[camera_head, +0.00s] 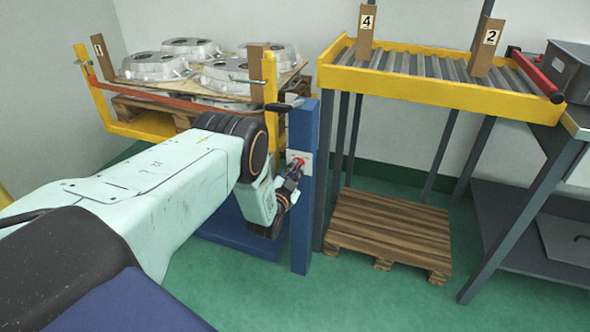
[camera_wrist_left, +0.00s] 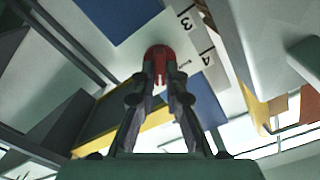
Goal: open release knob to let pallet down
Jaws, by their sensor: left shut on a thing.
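The red release knob (camera_wrist_left: 160,62) sits on a white plate with printed marks in the left wrist view. In the head view the white plate (camera_head: 306,166) is on a blue post (camera_head: 303,215), with a bit of the red knob showing at my gripper. My left gripper (camera_wrist_left: 160,75) is shut on the knob, one finger on each side. In the head view my left gripper (camera_head: 292,175) is at the plate. The loaded wooden pallet (camera_head: 150,112) stands raised in a yellow frame behind my arm, with silver castings (camera_head: 155,66) on it. My right gripper is not in view.
A yellow roller conveyor (camera_head: 430,90) stands at right, with marker boards 4 and 2. An empty wooden pallet (camera_head: 390,232) lies on the green floor below it. A red bar (camera_head: 538,76) and a grey bin (camera_head: 570,70) are at far right.

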